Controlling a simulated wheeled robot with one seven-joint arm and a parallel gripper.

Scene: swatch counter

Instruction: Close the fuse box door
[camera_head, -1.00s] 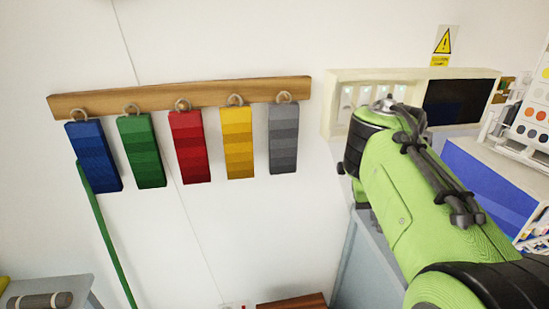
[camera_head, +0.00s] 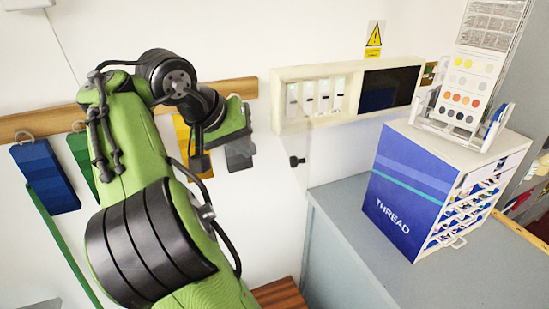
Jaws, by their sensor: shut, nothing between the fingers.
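The fuse box (camera_head: 276,102) is a cream, shallow box on the wall, right of centre in the head view. Its left part is open to the front and shows several pale switches (camera_head: 311,97). Its right part is a dark panel (camera_head: 390,88). A black knob (camera_head: 297,161) stands out just below the box's left part.
Swatches hang from a wooden rail (camera_head: 30,122) on the left, partly behind my arm. A blue thread cabinet (camera_head: 405,190) with a colour-card stand on top is on the grey counter (camera_head: 340,225) at right. A yellow warning sign (camera_head: 373,38) is above the box.

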